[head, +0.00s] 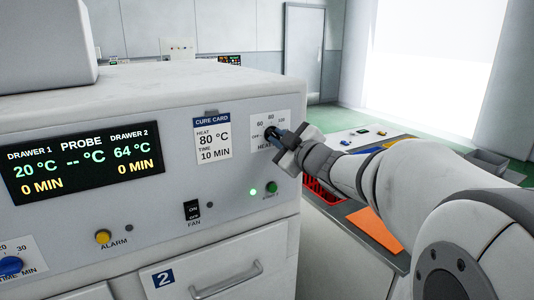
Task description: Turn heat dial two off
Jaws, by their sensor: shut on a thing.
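The heat dial (271,133) is on the upper right of the oven's front panel. Its plate (258,121) shows OFF, 60, 80 and 100, with the lower part of the HEAT label covered by my gripper. My gripper (278,136) reaches in from the right and is shut on the dial. The fingers hide most of the dial, so I cannot tell where its pointer stands. The display (88,162) reads 20 °C for drawer 1 and 64 °C for drawer 2, with 0 MIN under both.
A cure card (212,139) reading 80 °C, 10 MIN is just left of the dial. Below are a fan switch (192,211), a lit green lamp (253,192), a green button (271,187), a yellow alarm button (103,237) and drawer 2's handle (228,281). A blue time dial (10,266) is lower left.

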